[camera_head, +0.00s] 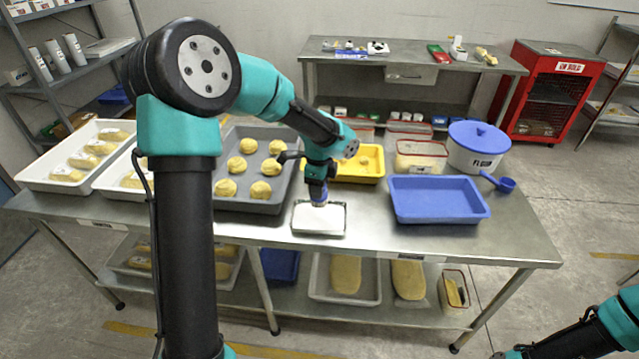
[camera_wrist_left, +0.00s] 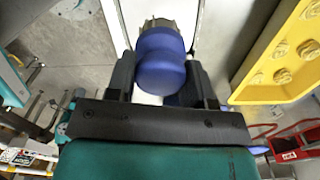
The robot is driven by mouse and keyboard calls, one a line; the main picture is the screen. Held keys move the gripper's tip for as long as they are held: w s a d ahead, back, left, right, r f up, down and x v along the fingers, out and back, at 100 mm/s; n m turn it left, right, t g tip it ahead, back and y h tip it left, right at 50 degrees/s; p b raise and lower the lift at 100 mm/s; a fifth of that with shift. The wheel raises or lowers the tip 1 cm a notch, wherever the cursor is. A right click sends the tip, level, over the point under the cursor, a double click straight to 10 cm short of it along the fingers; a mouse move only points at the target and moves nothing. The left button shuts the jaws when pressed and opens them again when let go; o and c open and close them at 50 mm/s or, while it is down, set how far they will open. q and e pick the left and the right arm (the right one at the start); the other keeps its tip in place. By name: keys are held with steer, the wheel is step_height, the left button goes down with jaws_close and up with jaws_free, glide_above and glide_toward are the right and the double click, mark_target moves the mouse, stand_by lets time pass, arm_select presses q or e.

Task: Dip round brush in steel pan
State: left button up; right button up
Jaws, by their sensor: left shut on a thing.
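The steel pan (camera_head: 305,220) is small and shallow, with a pale white filling, near the front middle of the table. It also shows in part in the left wrist view (camera_wrist_left: 214,40). My left gripper (camera_head: 318,186) points down over the pan's back part. It is shut on the blue handle of the round brush (camera_wrist_left: 160,62), which sits between its two fingers (camera_wrist_left: 160,85). The brush's pale bristle end (camera_wrist_left: 158,25) points toward the pan. I cannot tell whether the bristles touch the filling. My right gripper is out of view.
A grey tray (camera_head: 240,206) of yellow buns stands left of the pan, a yellow tray (camera_head: 362,179) behind it. A blue tray (camera_head: 440,218) is to the right, with a white tub (camera_head: 470,159) behind. Bare tabletop lies between pan and blue tray.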

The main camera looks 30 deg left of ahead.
mark_target(319, 201)
arm_select(q)
steer(key=shift+f, duration=2.5)
steer(key=shift+f, duration=0.65)
stand_by(0.6)
steer(key=shift+r, duration=0.15)
steer(key=shift+r, duration=3.45)
steer(key=w+d+f+n, duration=0.2)
steer(key=d+n, duration=0.4)
steer(key=w+d+f+n, duration=0.2)
steer(key=d+n, duration=0.4)
steer(key=d, duration=0.1)
